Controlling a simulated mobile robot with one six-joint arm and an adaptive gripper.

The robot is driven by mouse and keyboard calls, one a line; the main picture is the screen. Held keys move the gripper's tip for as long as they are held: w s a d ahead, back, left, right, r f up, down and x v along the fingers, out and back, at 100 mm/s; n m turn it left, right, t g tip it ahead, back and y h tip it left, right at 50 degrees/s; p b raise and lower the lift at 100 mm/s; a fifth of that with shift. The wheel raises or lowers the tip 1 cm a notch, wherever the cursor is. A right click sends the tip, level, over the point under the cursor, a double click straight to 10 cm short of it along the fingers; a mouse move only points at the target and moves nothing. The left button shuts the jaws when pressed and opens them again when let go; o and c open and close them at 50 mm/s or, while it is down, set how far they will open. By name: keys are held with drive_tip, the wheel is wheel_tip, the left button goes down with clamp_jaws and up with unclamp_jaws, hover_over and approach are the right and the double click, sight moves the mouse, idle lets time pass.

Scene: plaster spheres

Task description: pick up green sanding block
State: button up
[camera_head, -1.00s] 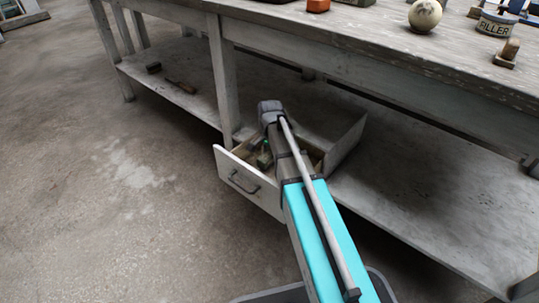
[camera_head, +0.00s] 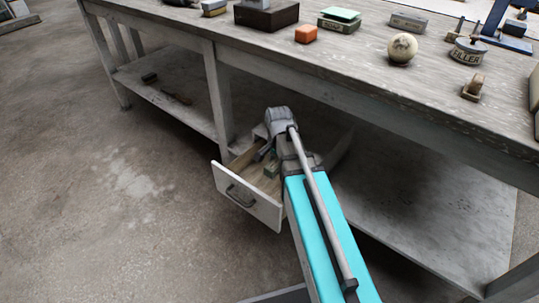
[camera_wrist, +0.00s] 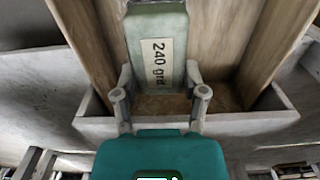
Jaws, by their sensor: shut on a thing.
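Wooden drawer walls show around and behind the block. In the head view my gripper (camera_head: 264,152) is over the open drawer (camera_head: 247,196) below the workbench. My wrist and arm hide much of the drawer's inside there. I cannot tell whether the block still touches the drawer floor.
The workbench top (camera_head: 350,52) hangs over the right of the drawer. A lower shelf (camera_head: 420,215) lies to the right. The floor at left is clear.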

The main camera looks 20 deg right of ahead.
drive_tip(key=s+d+r+p, duration=0.2)
drive_tip(key=s, duration=0.3)
drive_tip(key=shift+s+r, duration=0.25)
idle(0.3)
drive_tip(key=o, duration=0.6)
drive_tip(key=c, duration=0.7)
wheel_tip(320, 180, up, 7)
drive_tip(key=p, duration=0.7)
drive_tip(key=shift+w+f+b, duration=0.1)
drive_tip(key=shift+f+b, duration=1.05)
